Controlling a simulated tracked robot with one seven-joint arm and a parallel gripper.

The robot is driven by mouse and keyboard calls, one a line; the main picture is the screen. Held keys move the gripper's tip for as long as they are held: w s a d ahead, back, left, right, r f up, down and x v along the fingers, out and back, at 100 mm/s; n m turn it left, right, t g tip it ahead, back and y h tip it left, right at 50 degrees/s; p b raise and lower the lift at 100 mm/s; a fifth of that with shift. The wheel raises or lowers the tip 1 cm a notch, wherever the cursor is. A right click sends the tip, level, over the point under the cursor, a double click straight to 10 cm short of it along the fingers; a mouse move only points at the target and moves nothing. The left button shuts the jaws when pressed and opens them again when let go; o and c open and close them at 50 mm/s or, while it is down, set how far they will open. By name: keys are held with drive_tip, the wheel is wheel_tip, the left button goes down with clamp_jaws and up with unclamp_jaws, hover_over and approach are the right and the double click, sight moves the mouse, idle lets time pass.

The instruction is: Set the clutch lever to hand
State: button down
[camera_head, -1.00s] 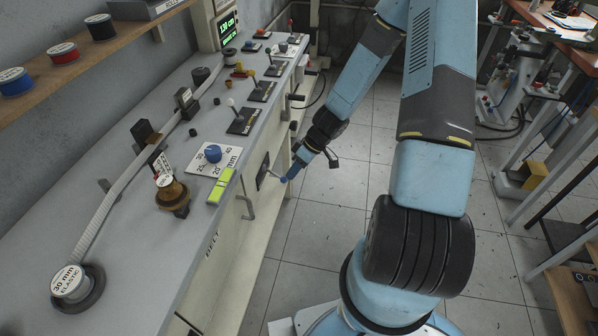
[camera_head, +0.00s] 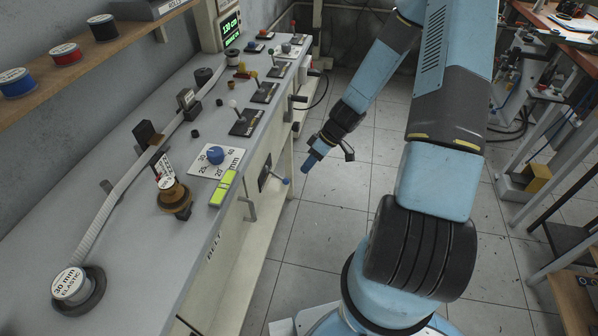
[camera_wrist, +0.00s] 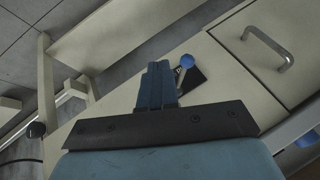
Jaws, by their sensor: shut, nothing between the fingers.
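A lever with a blue ball knob (camera_head: 285,181) sticks out from a dark plate (camera_head: 264,172) on the front face of the cream bench; I take it for the clutch lever. Its markings cannot be read. In the wrist view the blue knob (camera_wrist: 187,61) shows just right of my fingertips, with part of the dark plate behind it. My gripper (camera_head: 311,162) is shut and empty, with its blue fingers pointing down-left in the head view, a little right of and above the knob and apart from it. The fingers also show in the wrist view (camera_wrist: 157,82).
A metal drawer handle (camera_head: 249,208) lies left of and below the lever. The floor right of the bench is clear.

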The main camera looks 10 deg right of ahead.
drive_tip(key=s+v, duration=0.1)
drive_tip(key=v, duration=0.7)
drive_tip(key=shift+s+r, duration=0.3)
drive_tip(key=shift+r, duration=0.15)
drive_tip(key=s+r+m+t+h, duration=0.1)
drive_tip(key=s+r+m+h, duration=0.15)
drive_tip(key=r, duration=0.85)
drive_tip(key=s+r+m+t+h, duration=0.1)
drive_tip(key=s+r+m+h, duration=0.2)
drive_tip(key=r, duration=0.8)
drive_tip(key=s+r+m+t+h, duration=0.1)
drive_tip(key=s+r+m+t, duration=0.3)
drive_tip(key=s+r, duration=1)
drive_tip(key=shift+s+a, duration=0.3)
drive_tip(key=shift+a, duration=0.05)
